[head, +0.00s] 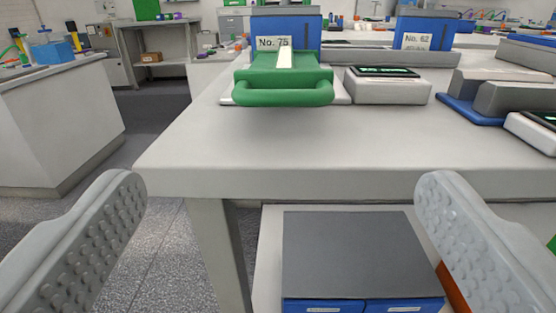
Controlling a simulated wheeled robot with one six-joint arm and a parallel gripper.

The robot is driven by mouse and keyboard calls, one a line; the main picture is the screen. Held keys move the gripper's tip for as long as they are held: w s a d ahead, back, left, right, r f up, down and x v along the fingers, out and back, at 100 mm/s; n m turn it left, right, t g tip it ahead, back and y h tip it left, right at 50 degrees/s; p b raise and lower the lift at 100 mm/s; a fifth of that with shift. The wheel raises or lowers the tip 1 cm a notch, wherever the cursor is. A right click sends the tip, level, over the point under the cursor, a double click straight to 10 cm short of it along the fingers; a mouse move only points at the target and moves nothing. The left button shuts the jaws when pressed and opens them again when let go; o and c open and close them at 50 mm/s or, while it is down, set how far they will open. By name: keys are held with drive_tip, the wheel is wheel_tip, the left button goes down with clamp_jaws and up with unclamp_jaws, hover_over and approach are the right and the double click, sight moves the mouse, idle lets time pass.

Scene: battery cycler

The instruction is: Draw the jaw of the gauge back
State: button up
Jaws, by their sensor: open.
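My gripper (282,190) is open and empty, its two grey studded fingers wide apart at the left and right of the head view, in front of the bench edge. On the bench at the right stands a device with a blue base (458,108) and grey blocks (505,95), cut off by the picture edge; it may be the gauge, but I cannot tell which part is its jaw. A green part with a bar handle (283,93) sits ahead on a white base, in front of a blue block labelled No. 75 (285,26). Nothing touches my fingers.
A white box with a lit display (388,86) stands right of the green handle. Another display box (535,130) is at the right edge. The bench front (300,150) is clear. A grey-topped blue cabinet (350,250) sits below; another bench (60,110) is at the left.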

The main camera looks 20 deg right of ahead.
sight(283, 100)
drive_tip(key=shift+h, duration=0.3)
drive_tip(key=x, duration=0.5)
drive_tip(key=f+x, duration=0.1)
drive_tip(key=x, duration=1.1)
drive_tip(key=shift+a+f, duration=0.15)
drive_tip(key=shift+f, duration=0.2)
drive_tip(key=shift+c, duration=0.4)
drive_tip(key=c, duration=1)
drive_tip(key=shift+v, duration=1.85)
drive_tip(key=shift+s, duration=0.1)
drive_tip(key=o, duration=1.1)
drive_tip(key=shift+s+a, duration=0.1)
